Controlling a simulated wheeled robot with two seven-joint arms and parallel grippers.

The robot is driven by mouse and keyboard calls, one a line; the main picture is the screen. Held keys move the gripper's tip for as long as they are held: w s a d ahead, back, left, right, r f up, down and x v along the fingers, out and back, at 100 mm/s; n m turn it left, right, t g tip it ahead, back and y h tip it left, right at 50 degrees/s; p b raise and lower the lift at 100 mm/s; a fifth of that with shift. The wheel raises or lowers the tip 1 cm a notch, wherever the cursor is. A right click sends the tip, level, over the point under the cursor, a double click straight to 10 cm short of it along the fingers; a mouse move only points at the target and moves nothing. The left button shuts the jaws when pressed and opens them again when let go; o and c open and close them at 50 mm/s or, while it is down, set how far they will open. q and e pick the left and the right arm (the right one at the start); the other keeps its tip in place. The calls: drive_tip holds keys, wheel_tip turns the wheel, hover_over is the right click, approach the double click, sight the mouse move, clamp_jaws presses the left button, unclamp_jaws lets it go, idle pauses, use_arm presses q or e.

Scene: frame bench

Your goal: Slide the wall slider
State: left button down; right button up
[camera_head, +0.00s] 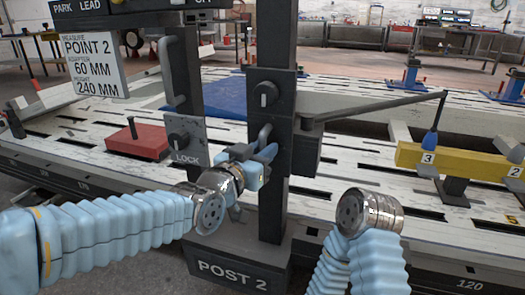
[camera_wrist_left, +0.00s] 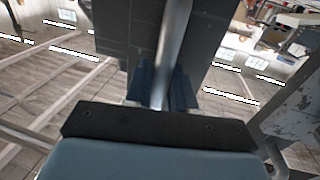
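The dark post marked POST 2 (camera_head: 272,205) stands upright in the middle of the head view. A dark carriage block (camera_head: 300,150) sits on it and bears a grey bar handle (camera_head: 265,134). My left gripper (camera_head: 257,158) is at this handle, with its blue fingers on either side of the bar. In the left wrist view the handle (camera_wrist_left: 170,50) runs down between the two dark blue fingers (camera_wrist_left: 162,90), which look closed against it. The handle's lower end is hidden by the gripper. My right arm shows at the lower right, but its gripper fingers are not visible.
A knob (camera_head: 265,94) sits higher on the post. A second post with a LOCK plate (camera_head: 186,142) and handle stands at left. A red block (camera_head: 137,143) lies at left.

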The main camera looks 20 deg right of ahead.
sight(265, 102)
use_arm(q)
wheel_tip(265, 102, up, 11)
drive_tip(key=p, duration=0.4)
drive_tip(key=shift+f, duration=0.1)
drive_tip(key=c, duration=1.1)
unclamp_jaws()
drive_tip(key=shift+f, duration=0.1)
drive_tip(key=shift+s, duration=0.1)
drive_tip(key=b+v, duration=0.1)
drive_tip(key=v, duration=1.2)
drive_tip(key=shift+s+a, duration=0.2)
drive_tip(key=shift+a, duration=0.1)
